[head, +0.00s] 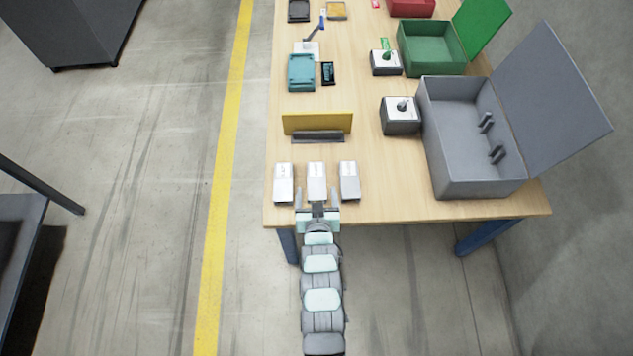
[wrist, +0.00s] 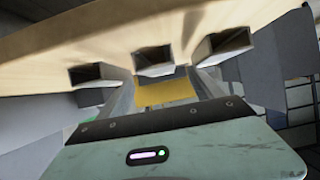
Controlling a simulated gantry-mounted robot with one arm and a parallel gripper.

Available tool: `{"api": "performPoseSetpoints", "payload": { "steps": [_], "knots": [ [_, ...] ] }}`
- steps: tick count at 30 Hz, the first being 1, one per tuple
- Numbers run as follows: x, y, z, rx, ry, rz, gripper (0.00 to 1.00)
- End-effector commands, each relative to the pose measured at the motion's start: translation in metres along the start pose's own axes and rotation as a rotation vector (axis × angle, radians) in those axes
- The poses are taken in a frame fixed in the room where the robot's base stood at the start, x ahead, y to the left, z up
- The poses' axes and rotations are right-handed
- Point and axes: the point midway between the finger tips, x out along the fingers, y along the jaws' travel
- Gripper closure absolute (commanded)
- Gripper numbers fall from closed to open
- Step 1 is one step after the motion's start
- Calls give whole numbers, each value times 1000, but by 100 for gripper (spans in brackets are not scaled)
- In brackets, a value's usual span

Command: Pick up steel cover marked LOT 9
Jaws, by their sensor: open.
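Three steel covers lie side by side near the table's front edge in the head view: a left cover (head: 283,183), a middle cover (head: 316,178) and a right cover (head: 349,181). Small marks show on their tops, but I cannot read which one says LOT 9. My gripper (head: 317,196) is open and empty, its fingers on either side of the middle cover's near end. I cannot tell whether they touch it.
A yellow upright plate (head: 317,122) on a grey base stands behind the covers. An open grey box (head: 478,188) stands to the right, with a grey block with a knob (head: 400,124) beside it. Bare table (head: 390,185) lies between the right cover and the grey box.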

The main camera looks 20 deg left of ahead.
Motion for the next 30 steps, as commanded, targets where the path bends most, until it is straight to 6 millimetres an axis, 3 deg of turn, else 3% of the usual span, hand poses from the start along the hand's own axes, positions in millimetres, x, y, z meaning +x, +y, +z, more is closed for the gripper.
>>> {"api": "performPoseSetpoints", "payload": {
  "steps": [12,20,30],
  "knots": [
    [47,1,-1,0,1,0,24],
    [51,1,-3,0,2,0,24],
    [51,1,-3,0,2,0,50]
  ]
}}
